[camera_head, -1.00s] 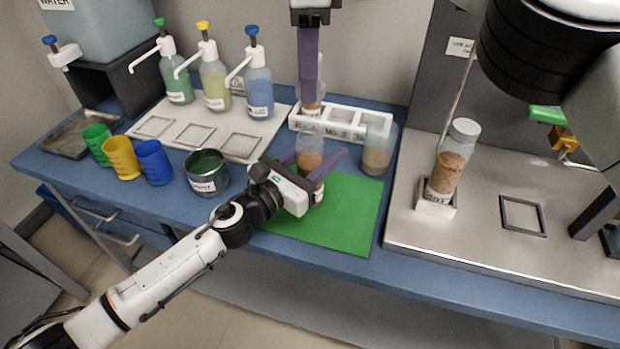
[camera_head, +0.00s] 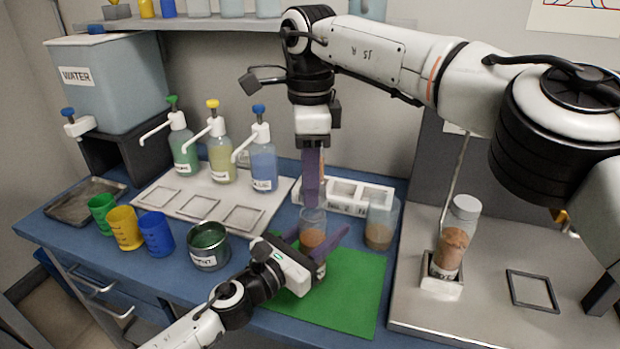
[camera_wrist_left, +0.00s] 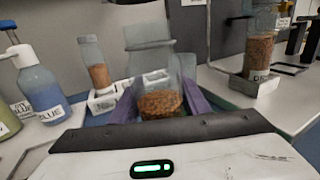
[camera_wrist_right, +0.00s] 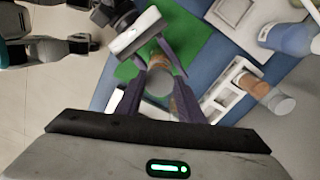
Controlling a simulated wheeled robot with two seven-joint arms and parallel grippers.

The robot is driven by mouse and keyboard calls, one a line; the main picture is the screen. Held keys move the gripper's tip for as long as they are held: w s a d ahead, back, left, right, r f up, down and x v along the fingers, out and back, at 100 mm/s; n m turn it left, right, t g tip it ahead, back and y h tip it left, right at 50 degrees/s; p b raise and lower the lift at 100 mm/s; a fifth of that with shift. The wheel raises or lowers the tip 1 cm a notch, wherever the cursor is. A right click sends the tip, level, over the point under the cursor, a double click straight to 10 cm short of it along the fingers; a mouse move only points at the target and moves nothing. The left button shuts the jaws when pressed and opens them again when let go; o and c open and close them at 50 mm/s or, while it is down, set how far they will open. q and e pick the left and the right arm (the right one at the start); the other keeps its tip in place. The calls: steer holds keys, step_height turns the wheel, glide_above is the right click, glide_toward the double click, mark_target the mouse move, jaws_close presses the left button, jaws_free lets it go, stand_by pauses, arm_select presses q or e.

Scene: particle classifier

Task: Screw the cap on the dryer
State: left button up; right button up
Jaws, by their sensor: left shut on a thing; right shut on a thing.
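A clear bottle with brown grains (camera_head: 312,238) is upright above the green mat. My left gripper (camera_head: 318,232) is shut around its body from the side. The bottle's brown filling also shows in the left wrist view (camera_wrist_left: 160,104). My right gripper (camera_head: 312,203) points straight down over the bottle's mouth, shut on a grey round cap (camera_wrist_right: 158,84). In the right wrist view the cap sits between the fingers, in line with the bottle's top. A grey, see-through shape stands over the bottle in the left wrist view. I cannot tell whether the cap touches the bottle.
A clear beaker with brown contents (camera_head: 380,225) stands close to the right. A white rack (camera_head: 345,195) is behind. A capped bottle (camera_head: 455,245) stands in a white holder on the steel plate. Pump bottles (camera_head: 262,155) and cups (camera_head: 156,235) are left. The green mat (camera_head: 345,300) has free room.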

steer(key=shift+f, duration=0.1)
steer(key=shift+f, duration=0.8)
steer(key=shift+f, duration=0.6)
